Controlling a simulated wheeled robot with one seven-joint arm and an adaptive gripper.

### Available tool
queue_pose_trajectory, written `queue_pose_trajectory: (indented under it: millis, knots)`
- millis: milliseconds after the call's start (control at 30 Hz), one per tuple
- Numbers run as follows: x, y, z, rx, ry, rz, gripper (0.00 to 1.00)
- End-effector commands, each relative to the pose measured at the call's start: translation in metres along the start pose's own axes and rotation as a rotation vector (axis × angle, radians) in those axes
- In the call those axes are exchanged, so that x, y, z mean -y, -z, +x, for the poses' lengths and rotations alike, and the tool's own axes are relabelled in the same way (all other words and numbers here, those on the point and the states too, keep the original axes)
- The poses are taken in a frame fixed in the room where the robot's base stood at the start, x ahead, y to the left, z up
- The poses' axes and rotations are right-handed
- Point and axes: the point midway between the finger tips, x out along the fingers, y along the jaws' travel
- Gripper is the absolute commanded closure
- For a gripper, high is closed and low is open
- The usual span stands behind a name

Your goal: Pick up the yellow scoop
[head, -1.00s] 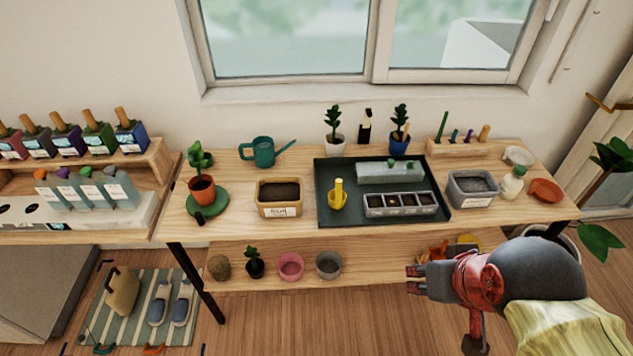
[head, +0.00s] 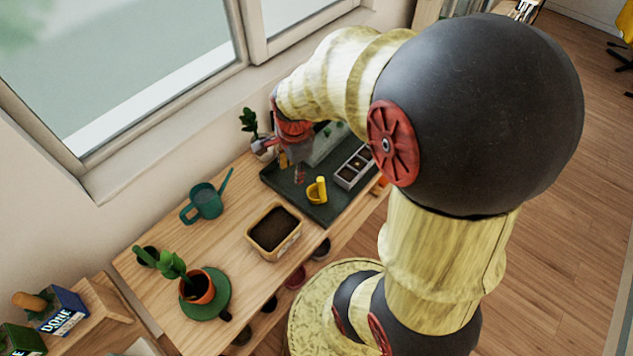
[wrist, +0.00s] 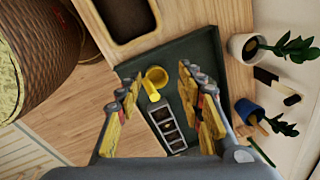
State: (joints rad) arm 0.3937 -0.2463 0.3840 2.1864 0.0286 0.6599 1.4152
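The yellow scoop (head: 317,190) stands on the dark green tray (head: 291,202), near the tray's front left part in the head view. In the wrist view the scoop (wrist: 155,80) lies ahead of my gripper, between the lines of its two fingers. My gripper (head: 299,172) is above the tray, behind the scoop in the head view. In the wrist view my gripper (wrist: 160,95) has its fingers spread wide with nothing between them. The scoop is apart from the fingers.
A seed cell strip (wrist: 168,128) sits on the tray beside the scoop. A soil tub (head: 274,231), a watering can (head: 206,202) and a potted plant (head: 197,288) stand left of the tray. Two potted plants, one in a white pot (wrist: 243,47), stand behind it. My arm hides the table's right part.

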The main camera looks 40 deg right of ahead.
Motion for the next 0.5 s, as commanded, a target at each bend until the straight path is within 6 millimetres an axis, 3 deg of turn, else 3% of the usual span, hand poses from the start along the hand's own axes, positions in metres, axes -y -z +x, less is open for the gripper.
queue_pose_trajectory:
  millis: [33,200,333,500]
  knots:
    - [0.0,0.017,0.008,-0.002,-0.042,0.164,0.62]
    - [-0.007,0.057,0.05,-0.025,-0.124,0.656,0.62]
    - [-0.017,0.075,0.071,-0.045,-0.16,0.892,0.62]
    - [-0.023,0.084,0.086,-0.059,-0.178,1.026,0.62]
